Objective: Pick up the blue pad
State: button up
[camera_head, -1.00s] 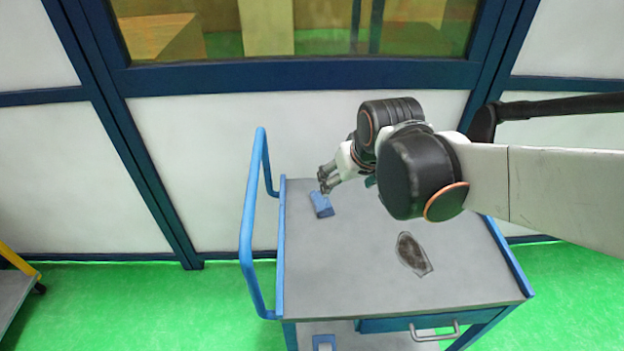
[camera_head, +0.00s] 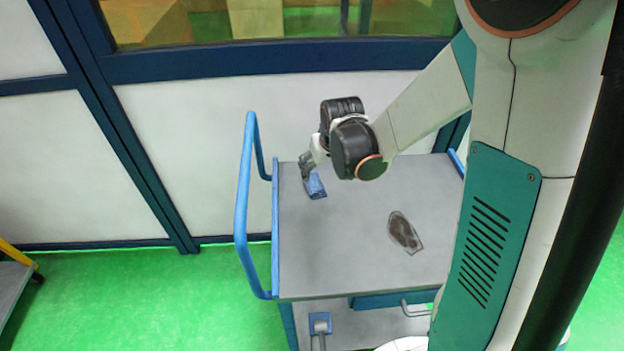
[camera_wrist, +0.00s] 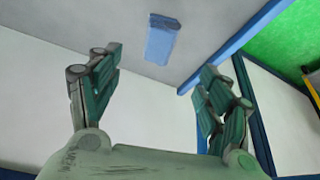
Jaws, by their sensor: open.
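The blue pad (camera_head: 316,186) lies on the grey top of the cart (camera_head: 350,255), near its far left corner. My gripper (camera_head: 308,166) is just beyond and above the pad's upper left end in the head view, partly overlapping it. In the wrist view the pad (camera_wrist: 161,40) shows whole at the top centre, with a darker blue strip at its upper end. There my gripper (camera_wrist: 157,90) has its two green-padded fingers wide apart with nothing between them. The pad appears ahead of the fingertips, apart from them.
A dark brown oval patch or piece (camera_head: 404,233) lies on the cart top to the right. A blue handrail (camera_head: 243,205) rises along the cart's left side. A white wall panel with dark blue frames (camera_head: 220,150) stands close behind. The front left cart top is clear.

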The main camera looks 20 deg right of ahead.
aim_at(315, 184)
jog(key=b+x, duration=0.4)
jog(key=x, duration=0.9)
jog(key=shift+w+f, duration=0.2)
jog(key=shift+w, duration=0.05)
jog(key=c, duration=1.1)
jog(key=shift+r, duration=0.15)
jog(key=shift+c, duration=0.2)
notch_tip(315, 184, up, 20)
jog(key=p, duration=0.5)
jog(key=shift+o, duration=0.9)
jog(key=shift+c, duration=0.3)
